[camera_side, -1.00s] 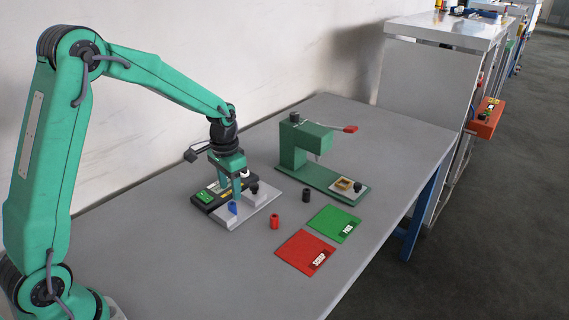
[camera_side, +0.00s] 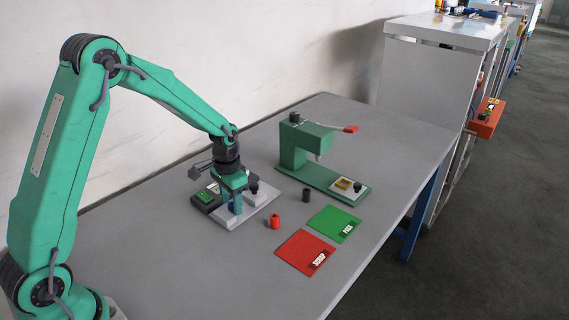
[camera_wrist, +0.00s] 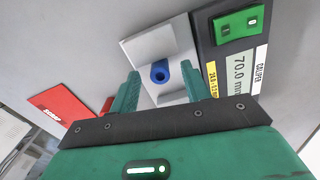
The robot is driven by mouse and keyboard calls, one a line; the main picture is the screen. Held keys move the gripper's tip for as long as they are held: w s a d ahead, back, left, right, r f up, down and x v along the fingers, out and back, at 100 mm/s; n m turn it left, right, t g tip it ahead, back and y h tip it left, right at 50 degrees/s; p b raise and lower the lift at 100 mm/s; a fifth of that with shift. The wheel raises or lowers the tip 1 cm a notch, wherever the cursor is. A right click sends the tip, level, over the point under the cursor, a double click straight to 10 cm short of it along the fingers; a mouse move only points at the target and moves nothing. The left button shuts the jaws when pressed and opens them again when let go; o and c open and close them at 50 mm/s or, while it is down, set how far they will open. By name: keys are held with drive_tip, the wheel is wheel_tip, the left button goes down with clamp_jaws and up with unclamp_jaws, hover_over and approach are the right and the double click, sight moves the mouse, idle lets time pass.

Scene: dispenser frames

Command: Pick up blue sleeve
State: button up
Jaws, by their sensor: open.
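The blue sleeve (camera_wrist: 160,72) is a short upright tube with a dark hole. It stands on the light grey plate (camera_wrist: 150,46) of the caliper. In the side view the blue sleeve (camera_side: 232,209) is mostly hidden by my fingers. My gripper (camera_wrist: 160,84) is open, with one finger on each side of the sleeve in the wrist view and gaps between. In the side view my gripper (camera_side: 233,203) is low over the plate, pointing down at the sleeve. Whether either finger touches the sleeve cannot be told.
The black caliper body (camera_wrist: 207,58) has a green part and reads 70.0 mm. A red sleeve (camera_side: 274,222) and a black sleeve (camera_side: 306,195) stand on the table. A red SCRAP mat (camera_side: 298,254), a green PASS mat (camera_side: 334,224) and a green press (camera_side: 300,150) lie rightward.

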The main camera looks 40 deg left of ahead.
sight(232, 204)
clamp_jaws()
drive_tip(key=shift+r, duration=0.1)
drive_tip(key=shift+r, duration=0.45)
wheel_tip(232, 204, up, 3)
drive_tip(key=shift+d+r, duration=0.1)
drive_tip(key=shift+r, duration=0.05)
drive_tip(key=s+d+r, duration=0.4)
drive_tip(key=d+r, duration=0.2)
drive_tip(key=d, duration=0.4)
drive_tip(key=shift+s+d+r, duration=0.3)
drive_tip(key=shift+s, duration=0.05)
